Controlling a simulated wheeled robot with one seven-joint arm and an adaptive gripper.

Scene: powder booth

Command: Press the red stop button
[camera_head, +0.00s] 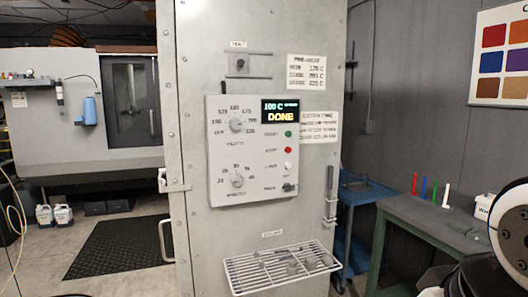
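The red stop button (288,150) is a small round button on the right side of the light grey control panel (225,178), fixed to the front of a grey metal cabinet. It sits between a green button (288,134) above and a white button (288,166) below. Nothing covers it. Parts of my arm show at the lower right edge, black with a white ring, well apart from the panel. My gripper's fingertips cannot be made out in this view.
The panel has a display (281,111) reading 100 C and DONE, two dials, and a black switch (289,187). A white wire rack (240,273) with small parts juts out below. A green workbench (400,208) stands right. The space before the panel is clear.

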